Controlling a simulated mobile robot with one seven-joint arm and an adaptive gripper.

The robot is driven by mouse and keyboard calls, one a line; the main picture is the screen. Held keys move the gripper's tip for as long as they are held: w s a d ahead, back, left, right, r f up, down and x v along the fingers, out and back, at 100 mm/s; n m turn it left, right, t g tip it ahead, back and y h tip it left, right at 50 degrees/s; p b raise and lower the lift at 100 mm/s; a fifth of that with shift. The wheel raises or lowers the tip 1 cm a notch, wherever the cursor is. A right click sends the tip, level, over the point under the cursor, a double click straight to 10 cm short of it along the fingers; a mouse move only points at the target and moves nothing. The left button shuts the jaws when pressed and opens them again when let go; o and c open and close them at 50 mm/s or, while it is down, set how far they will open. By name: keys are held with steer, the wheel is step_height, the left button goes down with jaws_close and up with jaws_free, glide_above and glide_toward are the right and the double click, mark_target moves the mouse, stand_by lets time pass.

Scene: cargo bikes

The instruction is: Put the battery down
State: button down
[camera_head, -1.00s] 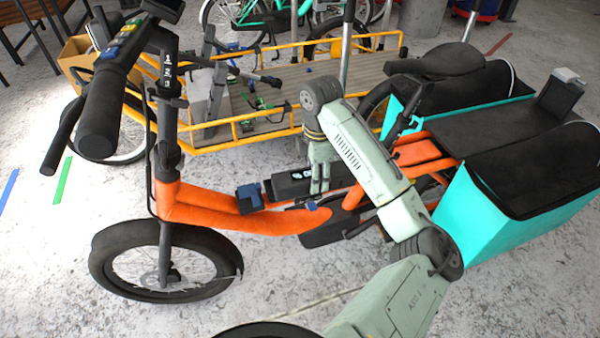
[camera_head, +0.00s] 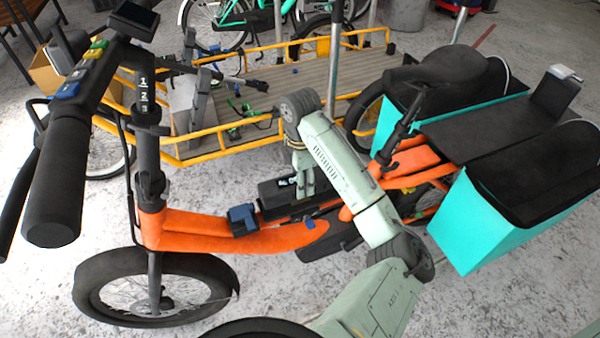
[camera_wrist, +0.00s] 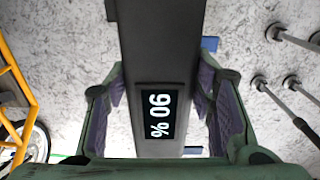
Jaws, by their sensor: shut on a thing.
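The battery (camera_head: 283,193) is a long black block with a small lit display; in the wrist view the battery (camera_wrist: 160,60) shows "90 %" on that display. My gripper (camera_head: 305,188) is shut on it from above, with one finger on each side, as the wrist view of my gripper (camera_wrist: 162,105) also shows. The battery is over the low orange frame (camera_head: 190,229) of the cargo bike. I cannot tell whether it touches the frame. Its underside is hidden.
A blue block (camera_head: 242,218) sits on the orange frame. Black handlebars (camera_head: 60,170) rise at the left, and turquoise bags (camera_head: 490,225) hang at the rear. Behind stands a yellow-railed cargo bike with a wooden deck (camera_head: 300,85). The concrete floor (camera_head: 500,300) at lower right is clear.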

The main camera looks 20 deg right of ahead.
steer(key=shift+f+p, duration=0.3)
steer(key=shift+f, duration=1.55)
steer(key=shift+f, duration=0.3)
steer(key=shift+s+f+b, duration=0.1)
steer(key=shift+f+b, duration=0.35)
steer(key=c, duration=0.7)
jaws_free()
steer(key=shift+f, duration=0.2)
steer(key=shift+c, duration=0.2)
steer(key=shift+r, duration=0.1)
step_height(320, 180, up, 14)
steer(key=shift+f, duration=0.2)
